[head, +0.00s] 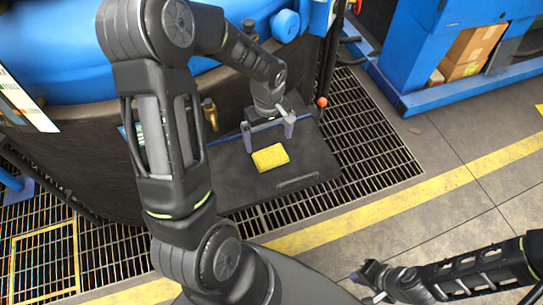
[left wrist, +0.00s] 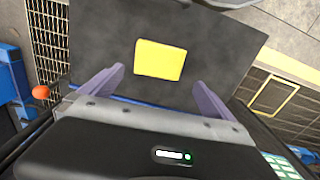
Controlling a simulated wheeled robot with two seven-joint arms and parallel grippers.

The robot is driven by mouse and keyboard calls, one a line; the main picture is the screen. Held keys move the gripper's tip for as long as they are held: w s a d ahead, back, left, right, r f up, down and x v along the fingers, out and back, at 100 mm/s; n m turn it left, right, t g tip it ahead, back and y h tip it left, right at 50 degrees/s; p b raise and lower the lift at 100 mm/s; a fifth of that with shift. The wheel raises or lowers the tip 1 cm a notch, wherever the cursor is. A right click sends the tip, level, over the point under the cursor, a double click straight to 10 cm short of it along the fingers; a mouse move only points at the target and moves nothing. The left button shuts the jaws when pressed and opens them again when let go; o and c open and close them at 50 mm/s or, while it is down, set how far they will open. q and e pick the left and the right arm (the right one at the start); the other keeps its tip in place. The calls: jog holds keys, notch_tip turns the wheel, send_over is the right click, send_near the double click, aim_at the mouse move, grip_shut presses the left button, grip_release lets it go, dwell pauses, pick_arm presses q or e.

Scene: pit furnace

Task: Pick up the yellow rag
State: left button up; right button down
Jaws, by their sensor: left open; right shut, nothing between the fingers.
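The yellow rag (head: 270,157) is a small folded rectangle lying flat on a dark grey board or tray (head: 235,180). In the left wrist view the rag (left wrist: 160,60) lies ahead of the fingertips, roughly centred between them. My left gripper (head: 268,134) is open and empty, its two purple-grey fingers apart, just behind the rag in the head view. The same fingers show in the left wrist view (left wrist: 158,88). The rag appears apart from both fingers. My right gripper (head: 368,285) is shut and empty at the bottom right, far from the rag.
A large blue and dark vessel (head: 70,60) stands behind the board at the left. Metal floor grating (head: 365,130) surrounds the board. A blue rack with a cardboard box (head: 472,50) stands at the back right. The concrete floor at right, with a yellow line (head: 425,187), is mostly clear.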

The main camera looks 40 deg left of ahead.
aim_at(270, 155)
pick_arm(q)
jog(key=shift+f, duration=1.15)
jog(key=shift+w+d+f, duration=0.1)
jog(key=shift+d+f, duration=0.05)
jog(key=shift+f, duration=2.5)
jog(key=c, duration=1.1)
notch_tip(270, 155, up, 10)
